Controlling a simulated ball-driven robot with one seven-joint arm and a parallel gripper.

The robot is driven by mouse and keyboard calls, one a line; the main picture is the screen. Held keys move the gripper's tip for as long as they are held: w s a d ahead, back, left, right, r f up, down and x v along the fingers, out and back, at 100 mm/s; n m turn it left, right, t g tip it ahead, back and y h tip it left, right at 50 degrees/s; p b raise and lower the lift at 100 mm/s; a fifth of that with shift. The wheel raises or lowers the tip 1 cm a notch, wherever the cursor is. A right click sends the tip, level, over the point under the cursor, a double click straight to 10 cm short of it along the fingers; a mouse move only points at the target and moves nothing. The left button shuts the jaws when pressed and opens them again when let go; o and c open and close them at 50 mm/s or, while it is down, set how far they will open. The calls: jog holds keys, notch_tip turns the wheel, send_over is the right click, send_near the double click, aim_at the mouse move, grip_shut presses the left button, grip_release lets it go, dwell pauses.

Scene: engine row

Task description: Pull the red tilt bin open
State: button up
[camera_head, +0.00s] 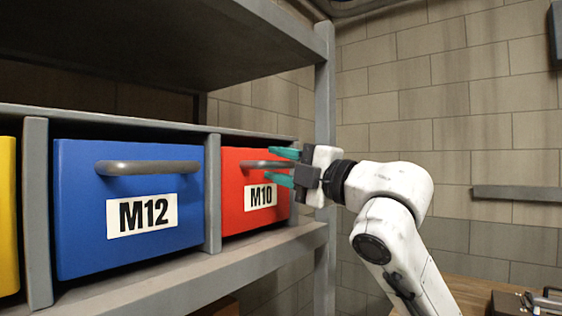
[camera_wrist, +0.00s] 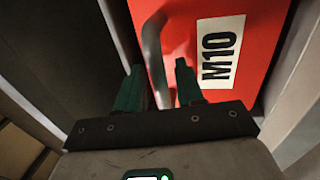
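The red tilt bin (camera_head: 232,192) labelled M10 sits in the right compartment of the shelf, and its front looks closed. Its grey bar handle (camera_head: 254,164) runs across the upper front. My gripper (camera_head: 272,165) is at the right part of this handle, one green finger above it and one below. In the wrist view the red bin (camera_wrist: 262,20) fills the upper middle, and the handle (camera_wrist: 154,50) passes between the two fingers of my gripper (camera_wrist: 158,68). The fingers stand apart, with gaps beside the handle.
A blue bin (camera_head: 80,200) labelled M12 stands left of the red one, behind a grey divider (camera_head: 212,195). Part of a yellow bin (camera_head: 8,215) shows at the far left. A grey shelf post (camera_head: 325,80) rises close to my gripper. A wooden surface (camera_head: 465,292) lies lower right.

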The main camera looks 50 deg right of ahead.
jog(key=shift+c, duration=0.5)
grip_shut()
